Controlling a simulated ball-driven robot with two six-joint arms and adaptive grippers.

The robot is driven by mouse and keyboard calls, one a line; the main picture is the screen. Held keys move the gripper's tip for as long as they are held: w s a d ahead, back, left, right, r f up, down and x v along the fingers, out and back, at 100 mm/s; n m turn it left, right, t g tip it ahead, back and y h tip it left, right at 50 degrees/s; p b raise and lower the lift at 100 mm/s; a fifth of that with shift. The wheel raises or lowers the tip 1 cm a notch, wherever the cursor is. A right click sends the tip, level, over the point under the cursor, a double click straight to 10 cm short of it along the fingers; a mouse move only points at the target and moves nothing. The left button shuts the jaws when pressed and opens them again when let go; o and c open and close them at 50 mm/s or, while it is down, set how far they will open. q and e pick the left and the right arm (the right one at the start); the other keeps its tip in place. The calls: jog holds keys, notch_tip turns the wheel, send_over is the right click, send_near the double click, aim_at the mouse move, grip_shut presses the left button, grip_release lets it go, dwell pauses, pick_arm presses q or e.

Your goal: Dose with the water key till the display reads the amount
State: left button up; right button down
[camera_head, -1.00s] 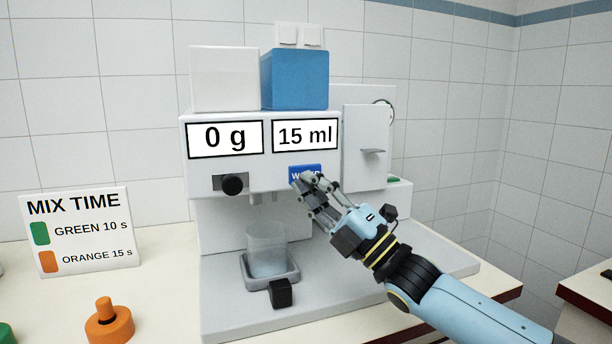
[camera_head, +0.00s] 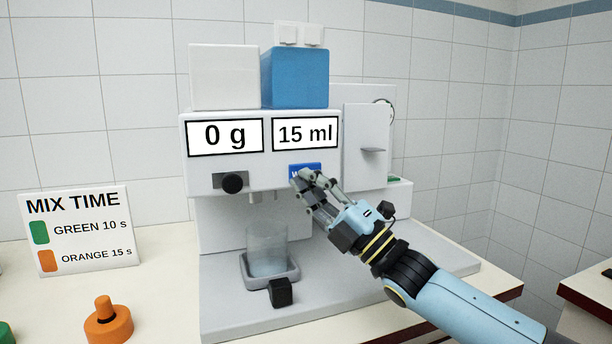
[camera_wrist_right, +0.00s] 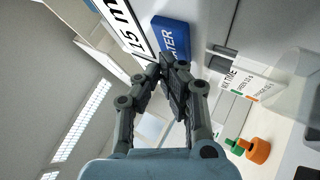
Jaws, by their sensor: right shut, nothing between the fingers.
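The blue water key (camera_head: 297,169) is on the front of the dosing machine, under the right display (camera_head: 306,134), which reads 15 ml. The left display (camera_head: 225,136) reads 0 g. My right gripper (camera_head: 303,177) is shut and empty, its fingertips at the key and covering part of it; I cannot tell whether they touch. In the right wrist view the key (camera_wrist_right: 171,38) shows just beyond the closed fingertips (camera_wrist_right: 165,62). A clear cup (camera_head: 267,245) with some liquid stands upright in the grey tray (camera_head: 288,277) below the spouts. My left gripper is out of view.
A small black block (camera_head: 280,292) is in front of the tray. A mix time sign (camera_head: 81,230) and an orange knobbed piece (camera_head: 108,322) stand on the counter at the left.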

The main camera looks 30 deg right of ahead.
jog(key=shift+w+d+b, duration=0.15)
jog(key=shift+w+b, duration=0.2)
jog(key=shift+w, duration=0.15)
dwell(0.7)
jog(key=shift+s, duration=0.1)
jog(key=shift+s+a+p, duration=0.25)
jog(key=shift+s+p, duration=0.3)
jog(key=shift+s, duration=0.3)
jog(key=s+p, duration=0.1)
jog(key=s, duration=0.1)
jog(key=s+a+p, duration=0.1)
jog(key=s, duration=0.2)
jog(key=shift+a+p, duration=0.1)
jog(key=shift+p, duration=0.25)
jog(key=shift+w, duration=0.15)
dwell(0.5)
